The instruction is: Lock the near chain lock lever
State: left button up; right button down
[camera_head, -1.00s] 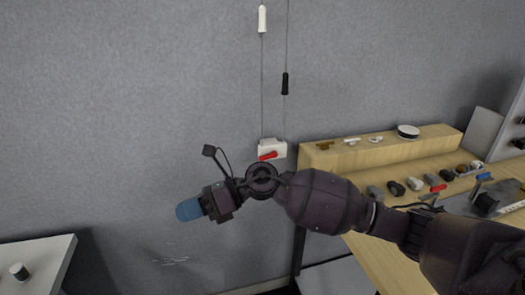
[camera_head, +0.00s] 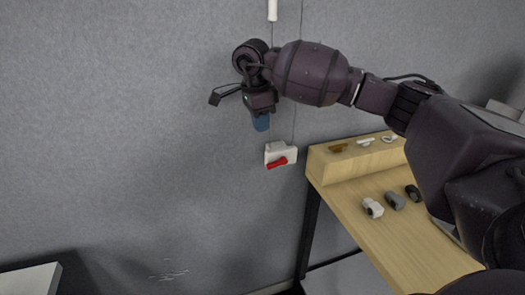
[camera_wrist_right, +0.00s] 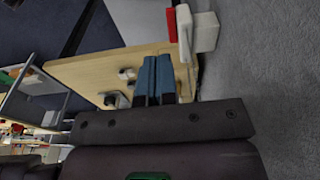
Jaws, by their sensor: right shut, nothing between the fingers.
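The chain lock is a white box (camera_head: 281,151) on the grey wall with a red lever (camera_head: 277,163) on its lower front. The lever lies nearly level, tilted slightly up to the right. In the right wrist view, the white box (camera_wrist_right: 205,32) and red lever (camera_wrist_right: 172,25) show at the top right, beyond the fingertips. My right gripper (camera_head: 261,123) points down above the box, slightly to its left, apart from it. Its blue fingers (camera_wrist_right: 160,62) are together and empty. My left gripper is not in view.
Two cords hang down the wall above the box, one with a white handle (camera_head: 272,10). A wooden workbench (camera_head: 345,195) with a raised ledge stands right of the lock, carrying several small fittings. A pale table (camera_head: 30,279) is at the lower left.

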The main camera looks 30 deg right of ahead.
jog(key=d+r, duration=0.1)
send_near(273, 165)
jog(key=shift+h, duration=0.3)
jog(key=f, duration=0.7)
jog(key=shift+s+d+f, duration=0.1)
jog(key=shift+s+d, duration=0.05)
jog(key=shift+d, duration=0.25)
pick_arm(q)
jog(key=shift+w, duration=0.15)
pick_arm(e)
jog(key=shift+f, duration=0.15)
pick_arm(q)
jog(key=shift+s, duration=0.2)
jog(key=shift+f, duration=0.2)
pick_arm(e)
jog(key=shift+f, duration=0.1)
